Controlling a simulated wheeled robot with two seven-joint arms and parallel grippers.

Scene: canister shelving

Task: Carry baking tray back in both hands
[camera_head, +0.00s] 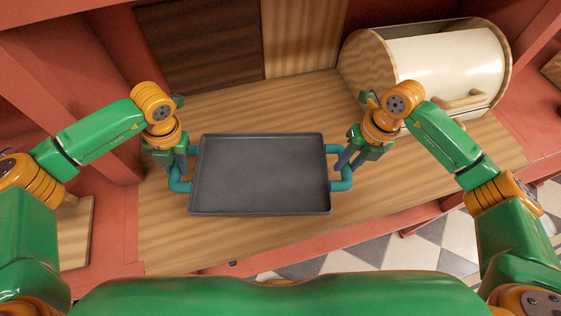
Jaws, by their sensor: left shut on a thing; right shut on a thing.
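A dark grey rectangular baking tray (260,172) with a teal loop handle at each short end shows in the head view, over the wooden counter. It looks level and empty. My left gripper (178,172) is shut on the tray's left handle. My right gripper (344,170) is shut on the tray's right handle. Both fingertips are partly hidden by the handles and the grippers' own bodies. I cannot tell for sure whether the tray touches the counter or hangs just above it.
A cream bread bin (440,65) with wooden ends stands at the back right. A dark wooden board (203,42) and a lighter board (304,35) lean at the back. The wooden counter (230,240) is bare around the tray. A checkered floor (430,245) lies beyond its front edge.

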